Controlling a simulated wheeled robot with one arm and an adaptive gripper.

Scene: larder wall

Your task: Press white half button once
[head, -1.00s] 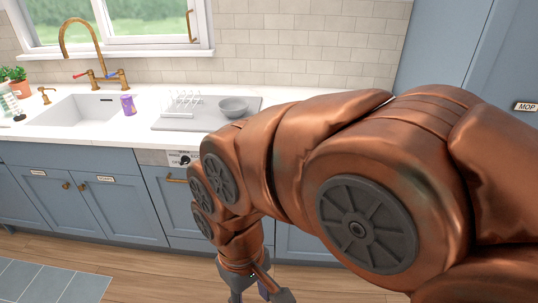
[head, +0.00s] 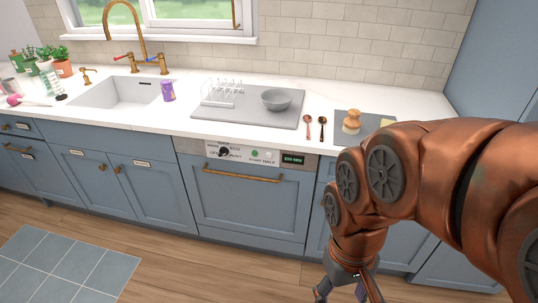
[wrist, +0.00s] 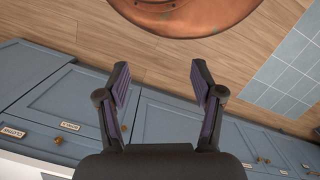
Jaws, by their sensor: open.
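The dishwasher control panel (head: 215,146) shows in the head view, under the counter edge at the middle. It has a dark knob (head: 224,152) at the left, a small green button (head: 254,153) with a label reading like "START HALF" below it, and a dark display at the right. The white half button seems to lie just right of the green one, but it is too small to make out clearly. My gripper (head: 348,290) hangs low at the bottom right, apart from the panel. In the wrist view my gripper (wrist: 161,82) is open and empty, facing the wooden floor.
The dishwasher door (head: 250,205) has a brass handle (head: 245,174) below the panel. The floor (head: 190,245) before the cabinets is clear.

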